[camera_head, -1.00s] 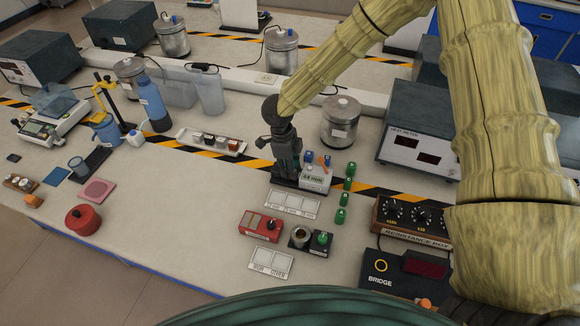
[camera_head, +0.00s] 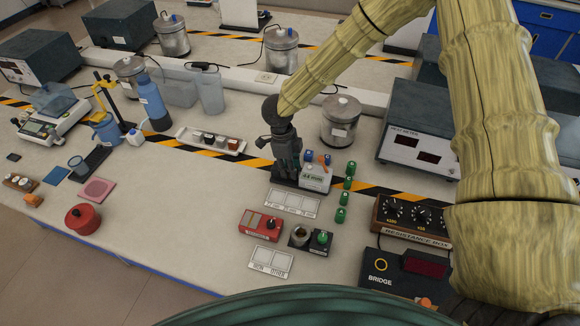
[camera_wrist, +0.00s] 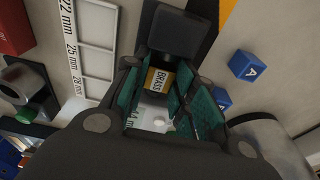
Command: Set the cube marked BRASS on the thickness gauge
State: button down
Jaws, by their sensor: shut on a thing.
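My gripper (camera_head: 287,168) points down at the thickness gauge (camera_head: 315,178), a white-fronted unit with a display and a dark base. In the wrist view my gripper (camera_wrist: 162,92) is shut on the cube marked BRASS (camera_wrist: 158,80), whose yellow label faces the camera between the green finger pads. The white top of the gauge also shows in the wrist view (camera_wrist: 150,116), partly hidden by the fingers. The cube is low over the gauge's dark base; whether it touches cannot be told. In the head view the cube is hidden by the gripper.
Blue cubes (camera_wrist: 243,65) and green cubes (camera_head: 345,183) stand close beside the gauge. A label card with blank squares (camera_head: 292,202) lies in front. A steel pot (camera_head: 341,122) stands behind right. Bare bench lies to the left front.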

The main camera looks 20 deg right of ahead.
jog(key=shift+f, duration=0.1)
jog(key=c, duration=0.8)
grip_release()
jog(key=shift+o, duration=0.2)
jog(key=shift+r+p, duration=3.4)
jog(key=shift+r, duration=0.55)
